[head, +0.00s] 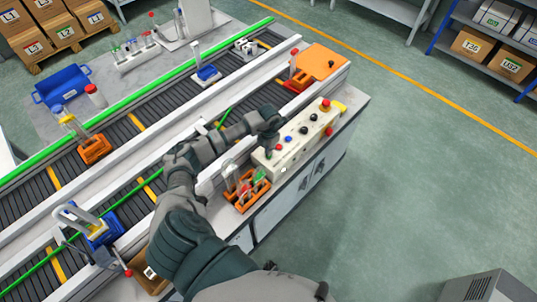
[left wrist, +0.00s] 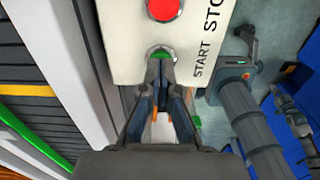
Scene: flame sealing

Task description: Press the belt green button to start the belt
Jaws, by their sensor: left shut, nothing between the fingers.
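The control box (head: 300,130) is a cream panel with several coloured buttons on top, at the side of the belt (head: 135,125). In the left wrist view the green button (left wrist: 160,53) sits beside the word START, below a red button (left wrist: 164,8) marked STOP. My left gripper (head: 268,152) is shut and empty, pointing down at the near-left end of the box. In the left wrist view its fingertips (left wrist: 160,66) are right at the green button and cover part of it; I cannot tell whether they touch. My right gripper is not in view.
Orange clamp fixtures (head: 248,190) stand beside the box, close to my left arm. Another orange fixture (head: 95,148) and blue fixtures (head: 206,74) are on the belt. A red knob (head: 325,104) rises at the box's far end.

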